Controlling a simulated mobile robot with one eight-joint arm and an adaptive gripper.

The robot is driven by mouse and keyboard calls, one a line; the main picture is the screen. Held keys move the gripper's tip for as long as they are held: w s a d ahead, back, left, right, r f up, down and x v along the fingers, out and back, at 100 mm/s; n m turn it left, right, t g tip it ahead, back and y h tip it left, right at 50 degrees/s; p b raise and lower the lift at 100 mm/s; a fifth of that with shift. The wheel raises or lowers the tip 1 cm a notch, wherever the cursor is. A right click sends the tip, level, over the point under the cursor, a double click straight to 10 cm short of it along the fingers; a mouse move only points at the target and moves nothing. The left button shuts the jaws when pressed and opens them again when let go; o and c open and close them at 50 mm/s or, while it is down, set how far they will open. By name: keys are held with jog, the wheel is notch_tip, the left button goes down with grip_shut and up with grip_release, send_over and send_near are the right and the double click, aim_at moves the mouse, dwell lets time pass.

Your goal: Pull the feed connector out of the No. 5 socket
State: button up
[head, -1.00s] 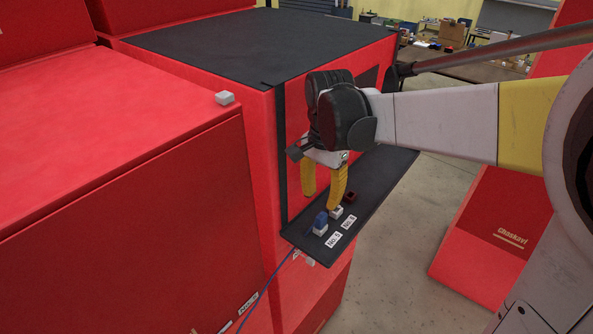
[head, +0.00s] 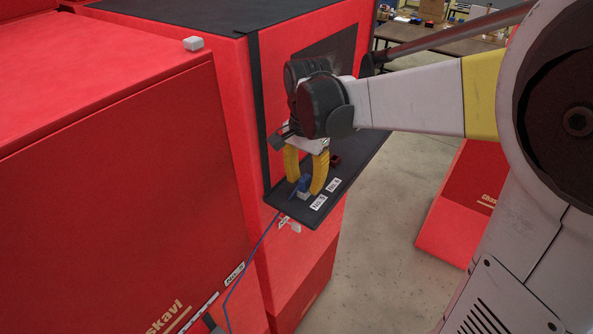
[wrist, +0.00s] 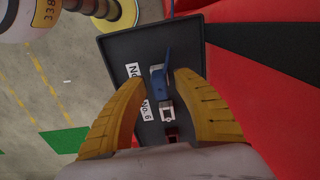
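The blue feed connector (head: 304,183) stands upright in a white socket (head: 303,196) on the black shelf (head: 353,165), beside the front label. In the wrist view, the connector (wrist: 157,77) sits by the label partly covered by a finger (wrist: 132,72); only "No" is readable there. A blue cable (wrist: 168,43) runs from it over the shelf edge. My gripper (head: 305,183) is open and points down, with one yellow finger on each side of the connector. The wrist view also shows my gripper (wrist: 161,80) with gaps beside the connector.
An empty white socket (wrist: 167,111) by the No. 6 label (wrist: 146,112) and a dark red socket (head: 335,159) share the shelf. The red cabinet wall (wrist: 265,115) rises close beside my gripper. Open floor (head: 375,215) lies right of the shelf.

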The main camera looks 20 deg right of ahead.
aim_at(305, 177)
grip_shut()
jog(key=shift+r, duration=0.25)
jog(key=shift+r+p, duration=1)
jog(key=shift+r, duration=0.3)
jog(key=shift+r+p, duration=1.65)
jog(key=shift+r, duration=0.9)
jog(key=shift+s+f, duration=0.1)
jog(key=shift+s, duration=0.05)
jog(key=s+p, duration=0.3)
jog(key=s, duration=1)
jog(key=shift+s, duration=0.4)
